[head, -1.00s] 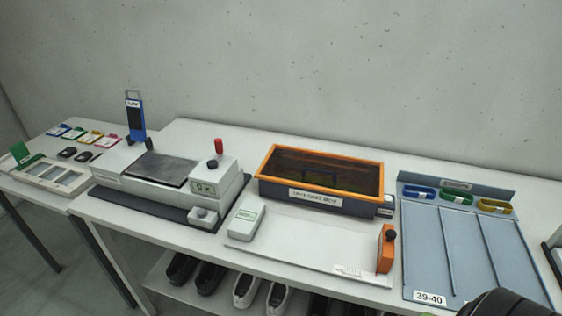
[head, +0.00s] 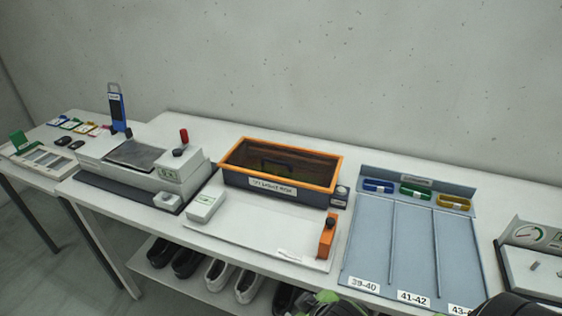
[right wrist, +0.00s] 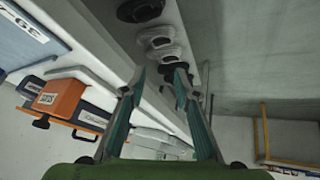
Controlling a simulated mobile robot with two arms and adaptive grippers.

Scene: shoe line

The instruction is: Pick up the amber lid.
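The amber lid (head: 290,160), a brownish see-through pane with an orange rim, appears to lie on the dark labelled box (head: 235,181) at the back middle of the table. A dark shape shows dimly through it. My right gripper shows in the right wrist view (right wrist: 160,78). Its teal fingers are apart with nothing between them. It points towards the shoes below the table, away from the lid. A green part, probably of my right gripper, shows at the bottom edge of the head view. My left gripper is in no view.
An orange block (head: 327,236) with a black knob stands at the right end of the white tray (head: 265,231) before the box. A blue-grey sorting board (head: 370,240) is on the right, a gauge unit (head: 530,235) beyond. Shoes (head: 217,273) sit below.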

